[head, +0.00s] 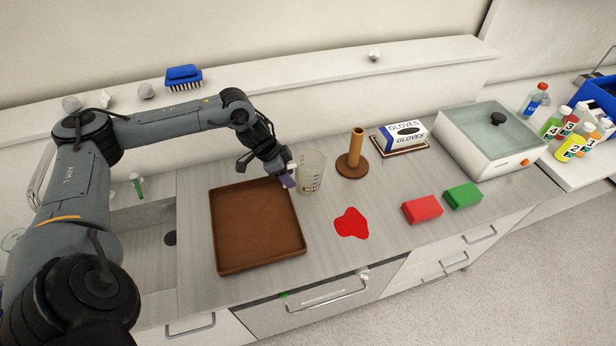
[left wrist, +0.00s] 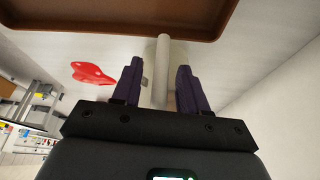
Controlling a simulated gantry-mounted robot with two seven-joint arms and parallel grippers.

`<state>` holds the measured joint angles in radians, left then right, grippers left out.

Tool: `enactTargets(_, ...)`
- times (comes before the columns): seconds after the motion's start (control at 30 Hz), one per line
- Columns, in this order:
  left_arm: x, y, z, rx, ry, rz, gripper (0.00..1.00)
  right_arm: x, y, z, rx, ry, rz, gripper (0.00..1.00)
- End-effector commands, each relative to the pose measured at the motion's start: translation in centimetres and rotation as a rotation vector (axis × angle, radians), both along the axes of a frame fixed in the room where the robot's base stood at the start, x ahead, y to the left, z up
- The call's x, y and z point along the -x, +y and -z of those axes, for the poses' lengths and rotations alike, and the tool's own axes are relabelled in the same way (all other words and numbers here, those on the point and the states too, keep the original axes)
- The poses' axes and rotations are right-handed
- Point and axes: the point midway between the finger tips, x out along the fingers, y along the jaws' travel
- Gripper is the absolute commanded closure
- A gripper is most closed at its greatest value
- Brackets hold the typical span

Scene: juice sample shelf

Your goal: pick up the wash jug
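The wash jug (head: 311,172) is a pale, translucent measuring jug with a dark label low on its side. It stands upright on the counter, right of the brown tray. My left gripper (head: 288,179) is at the jug's left side, its purple fingers low beside it. In the left wrist view my left gripper (left wrist: 159,66) is open, its two purple fingers apart. A pale upright bar, which looks like the jug's handle (left wrist: 162,62), lies between them with a gap showing on each side. My right gripper is not in view.
The brown tray (head: 259,268) lies left of the jug. A brown peg stand (head: 352,166) is close at right, with a red spill (head: 351,223) in front. A gloves box (head: 404,135), red block (head: 422,209), green block (head: 463,196) and water basin (head: 455,147) are further right.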

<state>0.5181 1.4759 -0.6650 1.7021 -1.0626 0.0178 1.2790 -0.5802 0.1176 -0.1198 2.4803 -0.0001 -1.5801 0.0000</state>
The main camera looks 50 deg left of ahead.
Motion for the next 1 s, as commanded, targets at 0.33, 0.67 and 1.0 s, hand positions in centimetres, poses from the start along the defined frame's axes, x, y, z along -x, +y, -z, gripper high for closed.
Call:
enactTargets(0.33, 0.0, 0.0, 0.0, 0.0, 0.0, 0.0, 1.0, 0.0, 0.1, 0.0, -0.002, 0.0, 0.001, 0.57)
enactTargets(0.67, 0.0, 0.0, -0.1, 0.0, -0.001, 0.0, 1.0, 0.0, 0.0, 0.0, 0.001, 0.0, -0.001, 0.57)
enactTargets(1.0, -0.1, 0.0, -2.5, -0.001, -0.004, 0.0, 1.0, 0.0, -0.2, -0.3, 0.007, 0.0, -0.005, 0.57)
